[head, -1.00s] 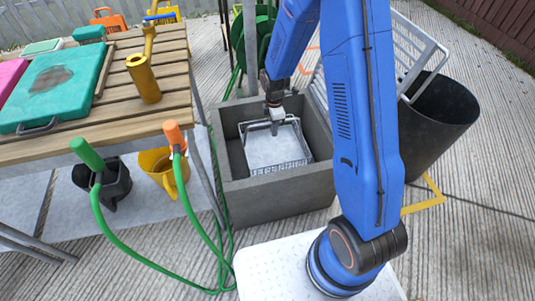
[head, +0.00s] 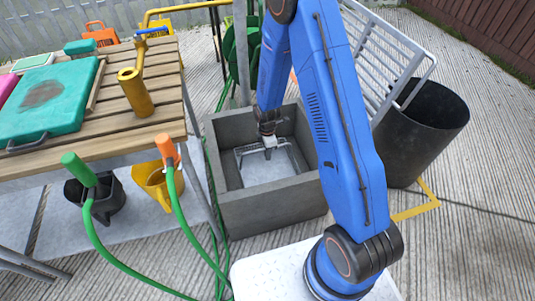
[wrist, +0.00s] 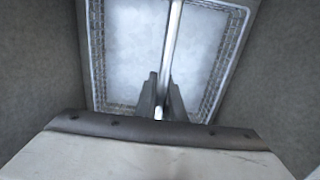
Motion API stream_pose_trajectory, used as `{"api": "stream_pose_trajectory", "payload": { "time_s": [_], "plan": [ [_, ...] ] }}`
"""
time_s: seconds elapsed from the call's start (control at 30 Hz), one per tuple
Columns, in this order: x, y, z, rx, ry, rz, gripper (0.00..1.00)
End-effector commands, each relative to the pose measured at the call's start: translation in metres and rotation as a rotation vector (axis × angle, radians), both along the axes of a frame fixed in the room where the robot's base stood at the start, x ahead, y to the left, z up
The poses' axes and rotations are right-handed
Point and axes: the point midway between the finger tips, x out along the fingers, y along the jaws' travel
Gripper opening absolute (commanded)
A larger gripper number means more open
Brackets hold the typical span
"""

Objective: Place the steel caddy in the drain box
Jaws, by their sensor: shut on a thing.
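The steel caddy (head: 272,165) is inside the drain box (head: 270,207), a grey open-topped concrete box. My gripper (head: 268,144) reaches down between the box walls and is shut on the caddy's handle. In the wrist view, the caddy's mesh side (wrist: 97,60) and pale floor show, with the handle bar crossing the middle. My gripper's fingers (wrist: 160,105) are closed on that bar. The grey box walls (wrist: 285,85) rise on both sides. The caddy looks level, but I cannot tell whether its underside touches the box floor.
A slatted table (head: 120,92) stands left, with a teal case (head: 55,100) and a yellow crank-shaped piece (head: 138,90) on it. A black bin (head: 425,125) and white rack (head: 385,60) stand right. Green hoses (head: 110,240) run close to the box's left side.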

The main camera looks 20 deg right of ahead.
Motion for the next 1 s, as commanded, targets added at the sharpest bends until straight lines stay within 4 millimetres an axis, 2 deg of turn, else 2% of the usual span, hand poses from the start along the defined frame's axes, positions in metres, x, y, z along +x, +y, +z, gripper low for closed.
{"api": "stream_pose_trajectory", "payload": {
  "time_s": [0.27,0.3,0.37,0.4,0.77,1.0],
  "plan": [
    [0.000,0.000,-0.001,0.000,-0.001,0.000,0.00],
    [0.000,0.000,-0.001,0.000,-0.001,0.000,0.11],
    [0.000,0.000,-0.001,0.000,-0.001,0.000,0.26],
    [0.000,0.000,-0.001,0.000,-0.001,0.000,0.28],
    [0.001,0.000,0.003,0.000,-0.002,0.000,0.28],
    [0.001,0.001,0.031,0.001,-0.005,0.001,0.28]
  ]
}}
